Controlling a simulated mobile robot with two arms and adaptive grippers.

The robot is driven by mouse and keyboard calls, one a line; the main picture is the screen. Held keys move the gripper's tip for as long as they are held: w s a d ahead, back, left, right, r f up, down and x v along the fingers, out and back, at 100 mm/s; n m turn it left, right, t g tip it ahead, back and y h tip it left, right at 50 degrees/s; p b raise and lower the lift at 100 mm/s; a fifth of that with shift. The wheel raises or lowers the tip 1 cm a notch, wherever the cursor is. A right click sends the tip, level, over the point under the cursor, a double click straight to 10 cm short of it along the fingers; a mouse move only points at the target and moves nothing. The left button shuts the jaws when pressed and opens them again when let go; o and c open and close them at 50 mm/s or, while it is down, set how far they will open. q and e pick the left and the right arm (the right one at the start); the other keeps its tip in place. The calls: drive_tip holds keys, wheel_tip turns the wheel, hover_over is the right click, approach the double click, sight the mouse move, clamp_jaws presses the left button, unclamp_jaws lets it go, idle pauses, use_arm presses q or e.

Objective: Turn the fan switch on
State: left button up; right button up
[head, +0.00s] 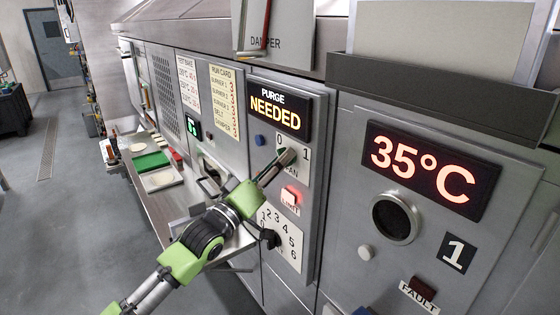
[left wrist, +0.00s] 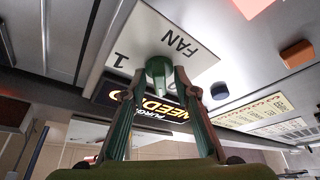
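The fan switch (head: 287,157) is a dark knob on a pale plate (head: 302,168) marked 0, 1 and FAN. In the left wrist view the knob (left wrist: 158,69) looks green, and the plate (left wrist: 150,32) appears upside down. My left gripper (head: 275,168) reaches the knob from the lower left. The fingers partly cover the 0 mark, and I cannot tell which mark the knob points to. My right gripper is not in view.
A display (head: 277,108) reading PURGE NEEDED sits above the switch, with a blue button (head: 261,140) beside it. A lit red LIMIT button (head: 291,195) and a numbered dial (head: 269,238) sit below. A 35°C display (head: 430,170) is to the right. Open floor lies left.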

use_arm(q)
clamp_jaws()
drive_tip(key=m+g+h+b, duration=0.2)
drive_tip(key=m+g+b, duration=0.1)
drive_tip(key=m, duration=0.4)
drive_tip(key=m+g+h+b, duration=0.2)
drive_tip(key=m+g+b, duration=0.1)
drive_tip(key=m, duration=0.5)
drive_tip(key=m+g+h+b, duration=0.2)
drive_tip(key=m+g+b, duration=0.1)
drive_tip(key=m, duration=0.4)
drive_tip(key=shift+w+a+m+h+b, duration=0.15)
drive_tip(key=shift+w+m+h+b, duration=0.05)
drive_tip(key=shift+m+h+b, duration=0.1)
drive_tip(key=shift+m, duration=0.3)
